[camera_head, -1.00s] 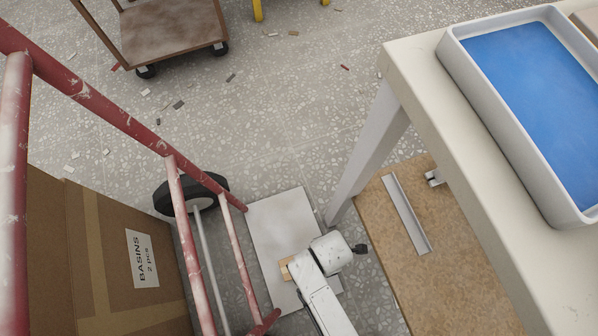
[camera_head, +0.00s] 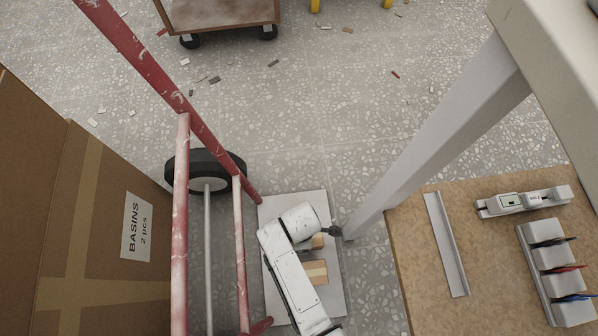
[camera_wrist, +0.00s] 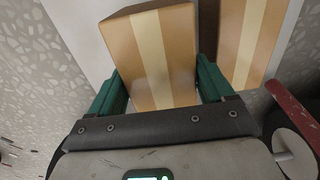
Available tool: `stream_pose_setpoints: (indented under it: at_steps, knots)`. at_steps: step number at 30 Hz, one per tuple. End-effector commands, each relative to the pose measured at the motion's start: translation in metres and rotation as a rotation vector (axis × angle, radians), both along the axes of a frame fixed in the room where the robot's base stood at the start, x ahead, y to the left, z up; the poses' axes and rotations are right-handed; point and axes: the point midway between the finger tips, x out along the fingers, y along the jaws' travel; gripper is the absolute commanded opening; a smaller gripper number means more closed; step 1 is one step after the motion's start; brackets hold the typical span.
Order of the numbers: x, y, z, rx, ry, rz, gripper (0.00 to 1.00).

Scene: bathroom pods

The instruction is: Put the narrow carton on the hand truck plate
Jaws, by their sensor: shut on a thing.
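The narrow carton (camera_wrist: 150,58), tan with a pale tape stripe, sits between the green fingers of my gripper (camera_wrist: 158,90) in the wrist view. My gripper is shut on it. In the head view a small part of this carton (camera_head: 318,241) shows beside my wrist, which hides the fingers. The pale hand truck plate (camera_head: 334,290) lies below it. I cannot tell whether the carton touches the plate. A second striped carton (camera_head: 315,272) stands on the plate close by; it also shows at the right in the wrist view (camera_wrist: 250,40).
The red hand truck frame (camera_head: 140,75) and its black wheel (camera_head: 205,158) stand left of the plate, beside a large basins box (camera_head: 100,220). A table leg (camera_head: 440,140) and a brown board (camera_head: 410,240) are close on the right. Open floor lies behind.

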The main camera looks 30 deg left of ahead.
Motion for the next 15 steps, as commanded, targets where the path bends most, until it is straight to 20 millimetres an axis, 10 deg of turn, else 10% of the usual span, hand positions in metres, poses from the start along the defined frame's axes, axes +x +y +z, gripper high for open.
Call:
stream_pose_setpoints:
  at_steps: [15]
  knots:
    - [0.003, 0.008, -0.039, 0.001, -0.001, 0.0, 0.33]
